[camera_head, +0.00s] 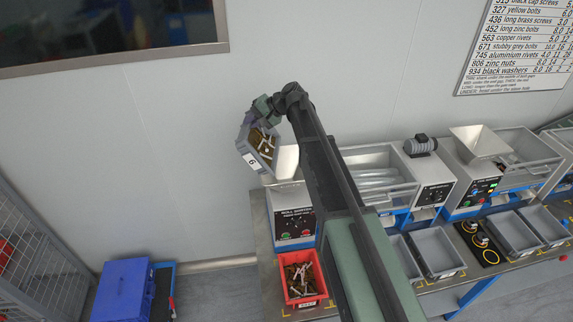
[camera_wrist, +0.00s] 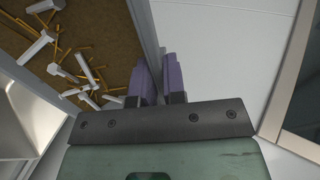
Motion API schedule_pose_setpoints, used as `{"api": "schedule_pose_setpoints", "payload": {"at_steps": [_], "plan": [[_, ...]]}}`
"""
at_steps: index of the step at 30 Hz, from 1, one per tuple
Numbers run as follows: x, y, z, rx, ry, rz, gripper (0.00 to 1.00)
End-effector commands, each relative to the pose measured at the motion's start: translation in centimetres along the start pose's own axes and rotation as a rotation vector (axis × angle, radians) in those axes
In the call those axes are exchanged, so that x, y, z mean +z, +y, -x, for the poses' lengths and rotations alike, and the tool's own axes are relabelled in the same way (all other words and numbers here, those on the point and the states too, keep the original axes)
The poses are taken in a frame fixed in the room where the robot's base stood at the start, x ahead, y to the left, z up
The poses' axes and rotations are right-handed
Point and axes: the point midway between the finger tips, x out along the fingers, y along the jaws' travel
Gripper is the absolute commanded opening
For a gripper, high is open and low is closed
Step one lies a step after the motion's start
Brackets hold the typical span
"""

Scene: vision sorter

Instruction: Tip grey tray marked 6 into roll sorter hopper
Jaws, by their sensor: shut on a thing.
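The grey tray marked 6 (camera_head: 252,160) is held up in the air, tilted, with small metal parts inside. In the wrist view the tray wall (camera_wrist: 146,35) sits between the purple fingers, and bolts and thin brass-coloured pieces lie on its brown inside. My gripper (camera_head: 262,122) is shut on the tray's edge; it also shows in the wrist view (camera_wrist: 158,80). The roll sorter (camera_head: 294,226) stands below and to the right of the tray. Its pale hopper (camera_head: 287,162) is right beside the tray, partly hidden by my arm. Whether they touch I cannot tell.
A red bin (camera_head: 303,279) with mixed parts sits in front of the roll sorter. Other sorter machines (camera_head: 433,184) and empty grey trays (camera_head: 437,256) line the bench to the right. A blue box (camera_head: 122,290) stands on the floor at left. The wall is close behind.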

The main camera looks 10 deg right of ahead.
Motion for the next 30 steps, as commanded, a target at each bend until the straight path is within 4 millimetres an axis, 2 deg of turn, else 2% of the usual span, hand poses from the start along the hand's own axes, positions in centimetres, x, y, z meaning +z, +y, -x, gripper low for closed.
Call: {"api": "schedule_pose_setpoints", "payload": {"at_steps": [30], "plan": [[0.0,0.9,1.8,-0.141,0.000,-0.001,0.00]]}}
